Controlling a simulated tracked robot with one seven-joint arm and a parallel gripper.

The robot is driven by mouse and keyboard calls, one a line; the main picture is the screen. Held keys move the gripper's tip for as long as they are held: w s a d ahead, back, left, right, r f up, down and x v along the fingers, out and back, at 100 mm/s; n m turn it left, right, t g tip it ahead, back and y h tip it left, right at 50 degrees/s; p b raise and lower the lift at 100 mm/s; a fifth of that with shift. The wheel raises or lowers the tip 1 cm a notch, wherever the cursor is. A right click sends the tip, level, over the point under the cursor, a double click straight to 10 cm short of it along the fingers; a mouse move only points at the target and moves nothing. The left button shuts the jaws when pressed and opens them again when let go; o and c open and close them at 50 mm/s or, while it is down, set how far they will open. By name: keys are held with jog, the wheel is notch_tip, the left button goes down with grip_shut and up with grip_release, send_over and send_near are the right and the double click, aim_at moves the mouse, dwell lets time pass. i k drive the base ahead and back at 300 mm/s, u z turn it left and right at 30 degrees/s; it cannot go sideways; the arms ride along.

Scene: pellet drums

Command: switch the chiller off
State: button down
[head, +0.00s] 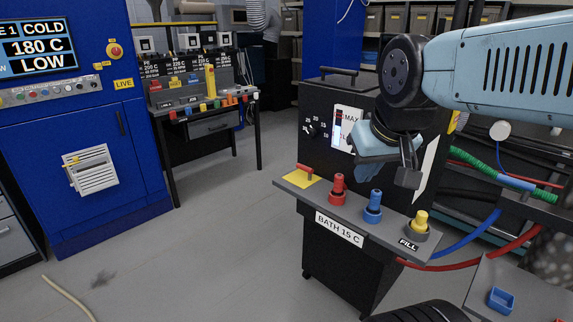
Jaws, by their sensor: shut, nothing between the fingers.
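The chiller (325,165) is a black cabinet with a front shelf labelled "BATH 15 C" (339,229). A red switch handle (306,172) sits on a yellow plate (297,180) at the shelf's left end. To its right stand a red fitting (338,188), a blue fitting (373,206) and a yellow cap (420,224) marked "FILL". A numbered dial (312,130) and a gauge marked "MAX" (345,130) are on the front face. My gripper (408,180) is shut and empty, above the shelf's right part, to the right of the red switch handle and apart from it.
Red and blue hoses (470,241) run off to the right of the chiller. A small blue tray (501,300) lies on a grey surface at bottom right. A blue machine (85,150) with a display and a bench (210,120) stand on the left. The floor between is mostly clear.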

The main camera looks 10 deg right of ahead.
aim_at(303, 167)
jog(key=z, duration=0.15)
jog(key=i, duration=0.9)
jog(key=u, duration=0.05)
